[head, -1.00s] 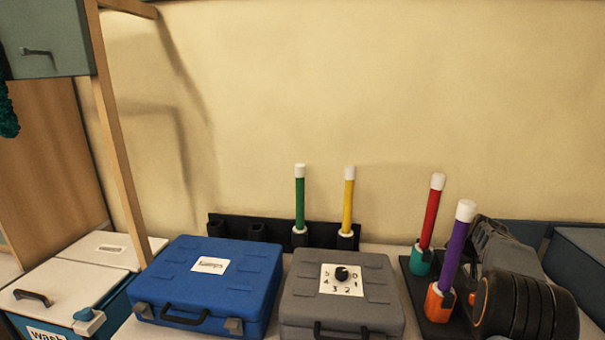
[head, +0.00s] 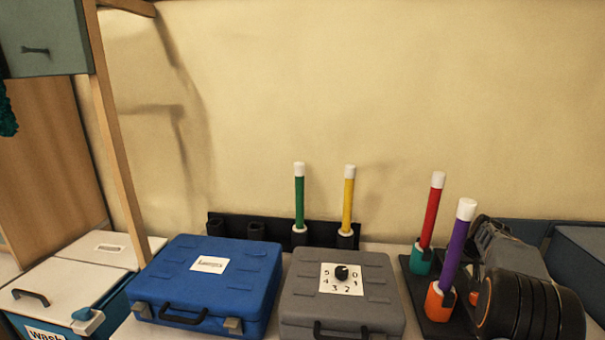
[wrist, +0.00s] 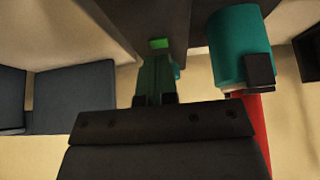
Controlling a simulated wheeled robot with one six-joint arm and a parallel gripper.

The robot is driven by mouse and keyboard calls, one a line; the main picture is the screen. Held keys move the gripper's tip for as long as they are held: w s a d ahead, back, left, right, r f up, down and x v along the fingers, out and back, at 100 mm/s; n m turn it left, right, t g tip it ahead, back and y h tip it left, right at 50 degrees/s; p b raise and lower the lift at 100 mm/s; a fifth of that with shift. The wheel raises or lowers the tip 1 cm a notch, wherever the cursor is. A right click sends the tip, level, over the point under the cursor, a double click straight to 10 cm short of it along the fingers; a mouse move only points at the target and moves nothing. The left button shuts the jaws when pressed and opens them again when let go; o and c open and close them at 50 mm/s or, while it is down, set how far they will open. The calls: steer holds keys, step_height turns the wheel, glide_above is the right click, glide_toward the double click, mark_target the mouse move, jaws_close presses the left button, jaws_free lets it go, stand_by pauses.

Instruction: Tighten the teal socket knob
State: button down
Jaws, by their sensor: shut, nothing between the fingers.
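The teal socket (head: 420,260) stands upright on a black base and holds a red tube (head: 432,210) with a white top. In the wrist view the teal socket (wrist: 238,42) is large at upper right, with a dark blocky knob (wrist: 259,70) on its side and the red tube (wrist: 262,130) showing beyond it. My gripper (wrist: 158,62) is shut and empty, beside the socket and knob, with a visible gap between them. In the head view my arm is at the right, and its fingers are not clearly visible there.
A purple tube (head: 456,240) in an orange socket (head: 437,302) stands close to my arm. Green (head: 299,198) and yellow (head: 348,198) tubes stand in a black rack. A grey case (head: 300,300) with a dial and a blue case (head: 255,285) lie to the left.

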step_height(320, 180, up, 6)
steer(key=p, duration=0.4)
steer(key=shift+r, duration=0.1)
